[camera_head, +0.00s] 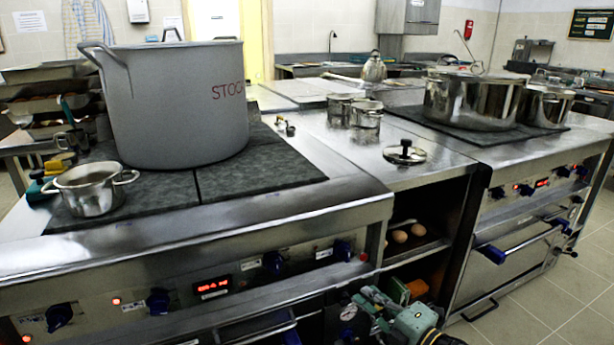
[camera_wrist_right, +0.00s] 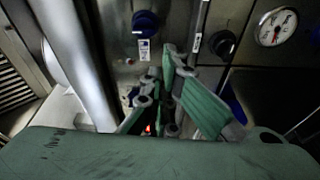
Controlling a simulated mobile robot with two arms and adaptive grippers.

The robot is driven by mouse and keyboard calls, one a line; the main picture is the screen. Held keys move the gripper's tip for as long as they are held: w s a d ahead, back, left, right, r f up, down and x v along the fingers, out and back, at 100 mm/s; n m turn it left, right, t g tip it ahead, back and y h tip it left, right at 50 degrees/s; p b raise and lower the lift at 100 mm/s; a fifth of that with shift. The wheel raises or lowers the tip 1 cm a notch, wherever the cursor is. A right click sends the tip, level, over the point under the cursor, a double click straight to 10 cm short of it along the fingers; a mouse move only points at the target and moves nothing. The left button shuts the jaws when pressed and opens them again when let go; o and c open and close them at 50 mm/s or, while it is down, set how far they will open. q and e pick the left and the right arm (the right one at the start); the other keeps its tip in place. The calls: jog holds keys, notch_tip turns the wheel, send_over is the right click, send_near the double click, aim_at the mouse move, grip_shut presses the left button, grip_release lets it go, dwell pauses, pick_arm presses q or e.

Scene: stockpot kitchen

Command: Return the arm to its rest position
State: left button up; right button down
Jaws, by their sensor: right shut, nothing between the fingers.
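My right gripper (camera_head: 407,291) shows at the bottom of the head view, low in front of the stove's front and the open shelf. Its green body and part of my wrist are below it, cut off by the frame edge. In the right wrist view, the gripper (camera_wrist_right: 168,105) has its green-padded fingers drawn in, with nothing held between them. It points at a metal front with knobs; I cannot tell the exact gap. My left gripper is not in view.
A large grey stockpot (camera_head: 175,105) and a small pot (camera_head: 90,190) stand on the left stove. A steel pot (camera_head: 472,100) stands on the right stove. A lid (camera_head: 404,153) lies on the counter between. Eggs (camera_head: 400,236) sit in the shelf. Floor (camera_head: 560,300) is clear at right.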

jog(key=s+d+f+m+g+h, duration=0.35)
jog(key=s+f+m+h, duration=0.65)
jog(key=s+f+m, duration=0.55)
pick_arm(q)
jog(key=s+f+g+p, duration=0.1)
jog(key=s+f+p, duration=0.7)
jog(key=p, duration=0.4)
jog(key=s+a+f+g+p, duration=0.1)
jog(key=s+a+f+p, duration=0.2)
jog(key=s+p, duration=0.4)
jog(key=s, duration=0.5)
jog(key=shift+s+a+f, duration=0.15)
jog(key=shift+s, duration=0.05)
pick_arm(e)
jog(key=s+f+m+g, duration=0.2)
jog(key=s+f, duration=0.4)
jog(key=s, duration=0.8)
jog(key=s+f+m+g, duration=0.1)
jog(key=s+f+g, duration=0.4)
jog(key=s, duration=0.8)
jog(key=s+d+f+m+g, duration=0.1)
jog(key=s+f, duration=0.6)
jog(key=s, duration=0.7)
jog(key=shift+s+m+g, duration=0.3)
jog(key=shift+m+g, duration=0.55)
jog(key=shift+g, duration=0.3)
